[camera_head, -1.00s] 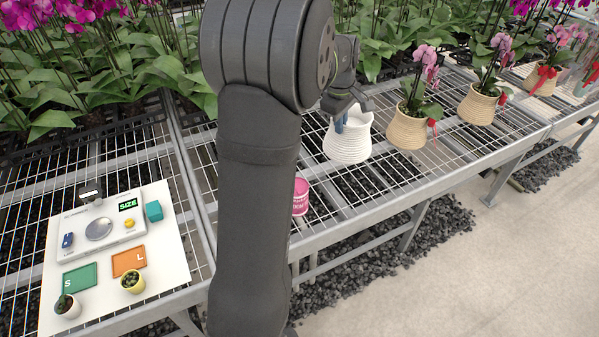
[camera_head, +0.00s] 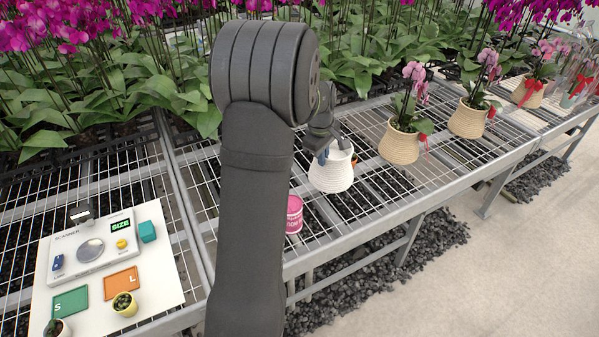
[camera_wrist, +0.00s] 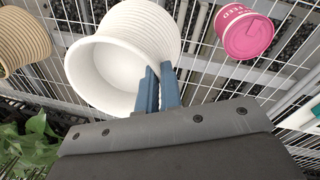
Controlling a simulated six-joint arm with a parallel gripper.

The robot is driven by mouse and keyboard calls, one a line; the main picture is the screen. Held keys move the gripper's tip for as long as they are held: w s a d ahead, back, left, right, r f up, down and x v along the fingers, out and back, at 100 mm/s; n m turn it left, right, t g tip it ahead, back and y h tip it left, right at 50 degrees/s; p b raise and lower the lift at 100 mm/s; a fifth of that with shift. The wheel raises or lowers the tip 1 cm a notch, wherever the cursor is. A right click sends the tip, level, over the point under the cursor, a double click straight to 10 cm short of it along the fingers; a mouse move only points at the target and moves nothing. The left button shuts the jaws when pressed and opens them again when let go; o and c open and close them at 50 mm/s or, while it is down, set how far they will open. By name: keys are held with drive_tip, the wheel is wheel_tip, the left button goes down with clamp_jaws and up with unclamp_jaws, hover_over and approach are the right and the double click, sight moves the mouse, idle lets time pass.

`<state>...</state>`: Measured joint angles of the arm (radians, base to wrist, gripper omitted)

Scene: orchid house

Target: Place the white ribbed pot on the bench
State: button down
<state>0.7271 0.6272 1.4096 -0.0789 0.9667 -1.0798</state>
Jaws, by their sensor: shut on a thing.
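The white ribbed pot (camera_head: 331,174) is at my gripper (camera_head: 331,150) over the wire bench (camera_head: 240,192), left of the tan pots. In the wrist view the pot (camera_wrist: 120,52) is empty, its wide mouth facing the camera. The blue fingers of my gripper (camera_wrist: 158,90) are shut on its rim wall, one finger inside and one outside. I cannot tell whether the pot's base touches the bench mesh.
A pink tub (camera_head: 294,214) stands just left of the pot, near the bench's front edge. A tan ribbed pot with an orchid (camera_head: 400,142) is to the right. A white board (camera_head: 160,280) with a scanner and small plants lies at the left.

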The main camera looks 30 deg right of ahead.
drive_tip(key=w+a+f, duration=0.3)
drive_tip(key=w+f, duration=0.4)
drive_tip(key=f, duration=0.1)
drive_tip(key=shift+f, duration=0.35)
drive_tip(key=shift+w+f, duration=0.1)
drive_tip(key=shift+f, duration=0.05)
drive_tip(key=c, duration=1.6)
unclamp_jaws()
drive_tip(key=shift+a, duration=0.1)
wheel_tip(320, 180, up, 12)
drive_tip(key=a, duration=0.1)
drive_tip(key=shift+s+a, duration=0.35)
